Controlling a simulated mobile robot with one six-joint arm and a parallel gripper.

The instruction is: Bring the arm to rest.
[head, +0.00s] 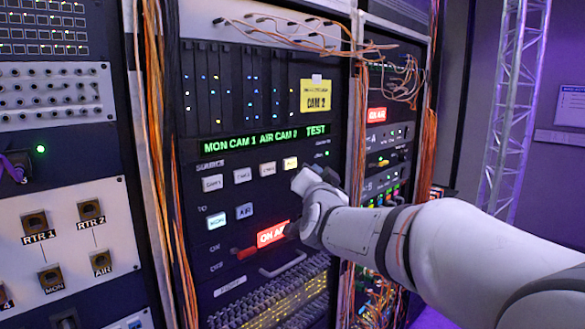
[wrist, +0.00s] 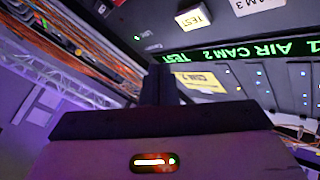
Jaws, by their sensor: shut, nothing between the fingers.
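My white arm (head: 360,237) reaches in from the lower right in the head view. Its wrist end is in front of the rack's switch panel, beside the lit yellowish button (head: 290,163). In the head view the arm's end hides the fingers, so I cannot tell whether they touch the panel. In the wrist view my gripper (wrist: 160,74) shows as dark fingers, shut and empty, pointing toward the panel. The wrist view shows the TEST button (wrist: 190,17) upside down beyond the fingertips.
A green display (head: 263,138) reads MON CAM 1 AIR CAM 2 TEST. A yellow CAM 2 note (head: 316,96) is above it. A red ON AIR sign (head: 272,234) glows below. Orange cables (head: 153,110) hang along the rack sides. A metal truss (head: 517,100) stands at the right.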

